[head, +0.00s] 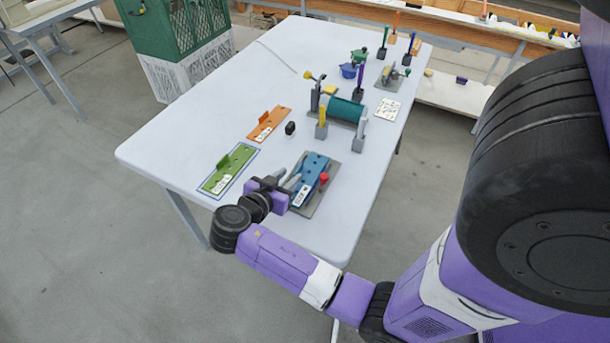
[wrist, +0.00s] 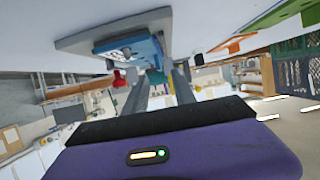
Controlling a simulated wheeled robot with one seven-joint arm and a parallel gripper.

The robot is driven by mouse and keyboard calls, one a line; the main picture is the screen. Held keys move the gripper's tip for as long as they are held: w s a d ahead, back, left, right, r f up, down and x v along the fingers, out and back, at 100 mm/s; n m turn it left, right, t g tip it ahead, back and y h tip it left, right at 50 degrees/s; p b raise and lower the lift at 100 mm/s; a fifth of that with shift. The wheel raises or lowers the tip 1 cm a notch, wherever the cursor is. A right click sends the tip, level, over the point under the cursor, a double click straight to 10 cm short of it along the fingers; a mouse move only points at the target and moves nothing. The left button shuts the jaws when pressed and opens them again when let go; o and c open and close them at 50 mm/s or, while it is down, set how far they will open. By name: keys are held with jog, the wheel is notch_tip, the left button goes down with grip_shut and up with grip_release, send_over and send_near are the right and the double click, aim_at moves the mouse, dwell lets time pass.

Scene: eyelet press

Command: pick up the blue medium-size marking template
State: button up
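The blue marking template (head: 314,168) lies on a grey base plate (head: 325,187) at the near end of the white table. It has holes and a white label. In the wrist view, which is upside down, the blue template (wrist: 143,48) is just ahead of my fingers. My gripper (head: 299,184) is at the template's left side, low over the table. In the wrist view my gripper (wrist: 160,80) has its two grey fingers apart, with a blue part showing between their tips. I cannot tell whether they touch it.
A red knob (head: 324,178) stands at the template's right edge. A green template (head: 229,169) on a blue-edged mat and an orange template (head: 268,124) lie to the left. A small black object (head: 290,128) and a green roller (head: 346,109) stand farther back.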

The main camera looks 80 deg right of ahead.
aim_at(296, 172)
jog(key=p+x, duration=0.1)
jog(key=x, duration=0.4)
jog(key=shift+f, duration=0.1)
jog(key=shift+c, duration=0.2)
grip_shut()
